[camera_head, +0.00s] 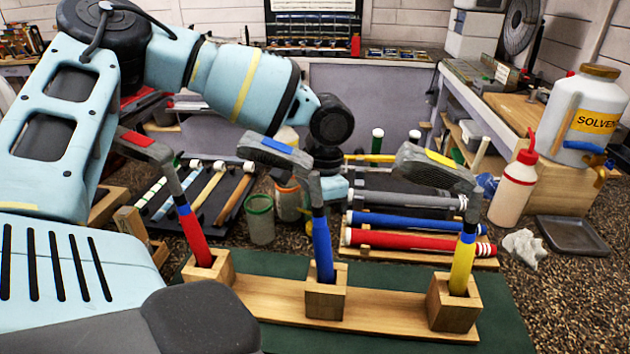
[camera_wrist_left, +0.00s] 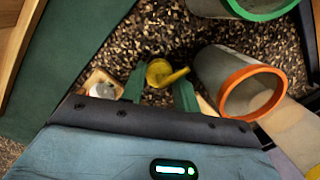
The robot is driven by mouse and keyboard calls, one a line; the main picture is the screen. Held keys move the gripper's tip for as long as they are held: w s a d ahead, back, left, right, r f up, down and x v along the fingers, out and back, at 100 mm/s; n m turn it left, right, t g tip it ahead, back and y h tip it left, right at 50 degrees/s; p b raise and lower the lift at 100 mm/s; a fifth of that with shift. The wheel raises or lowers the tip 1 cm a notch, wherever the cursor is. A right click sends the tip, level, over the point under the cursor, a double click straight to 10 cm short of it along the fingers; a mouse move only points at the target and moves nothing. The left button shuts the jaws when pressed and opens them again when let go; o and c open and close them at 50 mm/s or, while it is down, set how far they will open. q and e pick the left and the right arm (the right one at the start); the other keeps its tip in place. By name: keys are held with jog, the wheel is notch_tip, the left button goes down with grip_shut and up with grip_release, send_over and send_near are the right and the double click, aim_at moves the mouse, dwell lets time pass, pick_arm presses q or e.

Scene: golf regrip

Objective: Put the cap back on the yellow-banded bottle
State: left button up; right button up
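A yellow cap with a slanted nozzle (camera_wrist_left: 160,73) shows in the left wrist view between the two green fingers of my left gripper (camera_wrist_left: 160,88). The fingers stand apart; whether they touch the cap is unclear. In the head view my left gripper hangs beyond the middle club and is mostly hidden by the club head, as is the cap. I cannot make out a yellow-banded bottle for certain. A white jug (camera_head: 592,105) at the right has a yellow SOLVENT label and a gold lid. A pale squeeze bottle (camera_head: 512,192) has a red nozzle cap. My right gripper is out of view.
A green-rimmed cup (camera_head: 260,222) and an orange-rimmed cup (camera_wrist_left: 253,93) stand close to my left gripper. Clubs stand upright in a wooden rack (camera_head: 385,311) in front. Coloured grips (camera_head: 415,222) lie behind it. A grey tray (camera_head: 574,236) and crumpled cloth (camera_head: 524,247) are at the right.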

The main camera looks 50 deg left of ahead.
pick_arm(q)
jog(key=c, duration=0.3)
jog(key=shift+r, duration=0.15)
notch_tip(320, 180, up, 28)
jog(key=p, duration=0.1)
jog(key=shift+p, duration=0.3)
dwell(0.3)
